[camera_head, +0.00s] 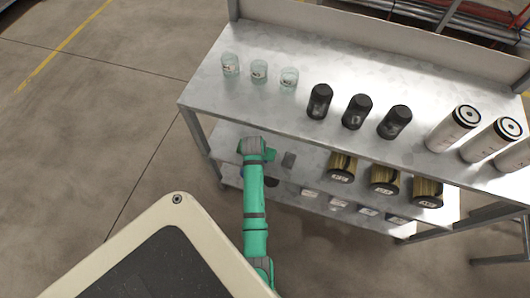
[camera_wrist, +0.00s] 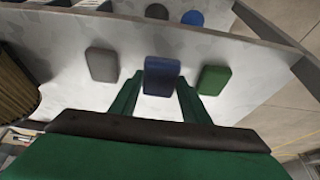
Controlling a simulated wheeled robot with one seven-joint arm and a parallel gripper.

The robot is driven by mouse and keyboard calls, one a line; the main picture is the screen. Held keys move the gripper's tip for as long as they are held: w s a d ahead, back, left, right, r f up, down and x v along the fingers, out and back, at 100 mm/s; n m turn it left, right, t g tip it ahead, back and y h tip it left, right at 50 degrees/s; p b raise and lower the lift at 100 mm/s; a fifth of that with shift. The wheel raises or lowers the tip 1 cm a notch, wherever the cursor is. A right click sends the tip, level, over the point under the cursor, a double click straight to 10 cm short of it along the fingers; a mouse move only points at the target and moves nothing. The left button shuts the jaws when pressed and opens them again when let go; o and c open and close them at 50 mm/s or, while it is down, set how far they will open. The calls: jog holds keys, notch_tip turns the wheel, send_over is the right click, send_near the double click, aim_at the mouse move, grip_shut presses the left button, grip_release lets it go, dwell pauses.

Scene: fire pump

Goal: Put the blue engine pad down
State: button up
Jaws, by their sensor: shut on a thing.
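The blue engine pad (camera_wrist: 161,76) is between the two green fingertips of my gripper (camera_wrist: 160,85) in the wrist view, and the gripper is shut on it. The pad is at or just above the metal shelf (camera_wrist: 130,92); I cannot tell whether it touches. A grey pad (camera_wrist: 102,64) lies to its left and a green pad (camera_wrist: 214,79) close to its right, both apart from it. In the head view my arm reaches to the middle shelf of the rack, and the blue pad cannot be made out there.
The rack's top shelf (camera_head: 290,55) overhangs this shelf and carries glass jars (camera_head: 259,72), black filters (camera_head: 357,111) and white cylinders (camera_head: 453,128). Yellow filters (camera_head: 384,177) stand right of my arm. A blue disc (camera_wrist: 192,18) and a dark disc (camera_wrist: 157,11) lie beyond the shelf edge.

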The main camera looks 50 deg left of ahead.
jog(key=shift+w+a, duration=0.35)
jog(key=shift+w, duration=0.25)
jog(key=shift+w+a, duration=0.35)
jog(key=shift+w, duration=0.25)
jog(key=shift+f, duration=1.75)
jog(key=shift+f, duration=0.1)
jog(key=o, duration=1.1)
jog(key=v, duration=1.2)
